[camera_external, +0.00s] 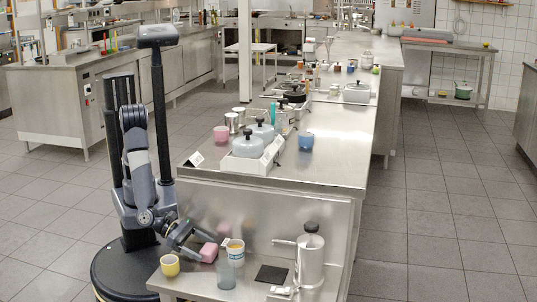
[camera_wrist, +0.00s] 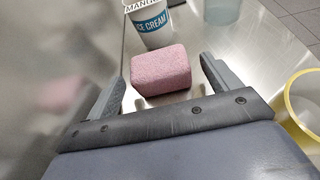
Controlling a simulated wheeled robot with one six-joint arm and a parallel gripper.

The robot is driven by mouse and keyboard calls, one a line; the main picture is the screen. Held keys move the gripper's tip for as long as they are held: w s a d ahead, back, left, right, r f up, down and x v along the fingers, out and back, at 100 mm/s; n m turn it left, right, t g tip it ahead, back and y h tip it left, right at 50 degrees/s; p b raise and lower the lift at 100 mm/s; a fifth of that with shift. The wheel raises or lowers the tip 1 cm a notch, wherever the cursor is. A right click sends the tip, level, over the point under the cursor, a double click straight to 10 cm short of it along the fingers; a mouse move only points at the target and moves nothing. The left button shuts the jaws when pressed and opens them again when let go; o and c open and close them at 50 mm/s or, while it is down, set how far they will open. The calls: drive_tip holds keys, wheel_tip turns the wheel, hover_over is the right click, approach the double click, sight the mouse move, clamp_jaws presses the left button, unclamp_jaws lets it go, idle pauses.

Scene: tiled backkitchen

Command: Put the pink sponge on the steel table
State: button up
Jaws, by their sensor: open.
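The pink sponge (camera_external: 209,252) is a small rounded block at the low steel table near my arm. In the wrist view the sponge (camera_wrist: 160,70) lies just ahead of my gripper, in line with the gap between the fingers. My gripper (camera_external: 191,243) is open, with one finger to each side of the sponge's near end and visible gaps at both sides. The low steel table (camera_external: 205,286) holds several items; its bare surface also shows in the wrist view (camera_wrist: 230,50). The underside of the sponge is hidden.
An ice cream cup (camera_external: 235,252) stands just beyond the sponge, with a translucent cup (camera_external: 226,274) beside it. A yellow cup (camera_external: 169,265) is at the left. A black pad (camera_external: 271,274) and a steel pot (camera_external: 311,258) are to the right. A higher steel counter (camera_external: 330,175) rises behind.

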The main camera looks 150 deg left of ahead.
drive_tip(key=p+v, duration=0.1)
drive_tip(key=v, duration=0.7)
drive_tip(key=shift+o, duration=0.6)
drive_tip(key=shift+s+d+r, duration=0.1)
drive_tip(key=shift+s+d, duration=0.2)
drive_tip(key=shift+s, duration=0.05)
